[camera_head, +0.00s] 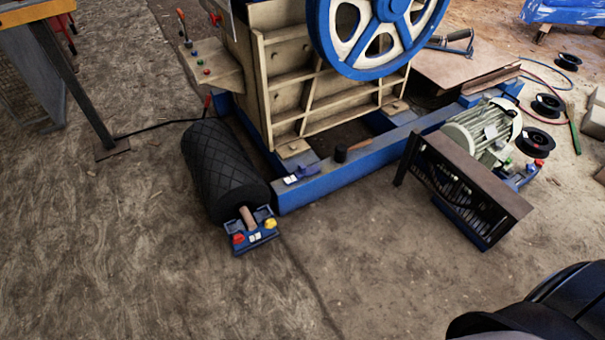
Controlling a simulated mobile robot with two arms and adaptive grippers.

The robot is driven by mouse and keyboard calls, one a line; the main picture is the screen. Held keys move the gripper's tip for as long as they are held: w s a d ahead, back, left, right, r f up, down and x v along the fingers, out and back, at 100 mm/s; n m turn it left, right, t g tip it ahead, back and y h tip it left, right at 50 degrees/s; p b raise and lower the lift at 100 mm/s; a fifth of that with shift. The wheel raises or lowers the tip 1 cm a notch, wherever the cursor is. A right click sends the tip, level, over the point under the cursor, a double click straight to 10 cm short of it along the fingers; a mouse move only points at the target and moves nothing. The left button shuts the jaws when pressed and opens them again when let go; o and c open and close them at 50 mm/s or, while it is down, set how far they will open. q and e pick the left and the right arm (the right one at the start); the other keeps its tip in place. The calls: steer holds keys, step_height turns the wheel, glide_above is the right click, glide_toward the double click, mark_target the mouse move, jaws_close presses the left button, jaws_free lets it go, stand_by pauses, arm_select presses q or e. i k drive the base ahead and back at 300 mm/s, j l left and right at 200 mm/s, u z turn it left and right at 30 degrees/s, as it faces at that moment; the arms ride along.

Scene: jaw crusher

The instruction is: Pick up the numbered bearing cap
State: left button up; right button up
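A small blue piece with a white label (300,175) lies on the near-left corner of the blue crusher frame; it may be the numbered bearing cap, but the marking is too small to read. A blue bearing block (257,240) with a white plate, a red part and a yellow part sits at the near end of the dark ribbed roller (222,172), around its brown shaft end (248,217). I cannot tell for certain which one is the cap.
The beige crusher body (300,85) with a blue flywheel (378,35) stands behind on its blue frame (345,172). A motor (482,130) and a dark guard (465,185) stand to the right. A table leg (75,85) is at left. The front floor is mostly clear.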

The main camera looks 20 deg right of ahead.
mark_target(304, 171)
steer(key=i+l, duration=0.2)
steer(key=i, duration=0.25)
steer(key=i+l, duration=0.2)
steer(key=i, duration=0.3)
steer(key=i+l, duration=0.2)
steer(key=i, duration=0.25)
steer(key=i+l, duration=0.2)
steer(key=i, duration=0.3)
steer(key=j+u, duration=0.05)
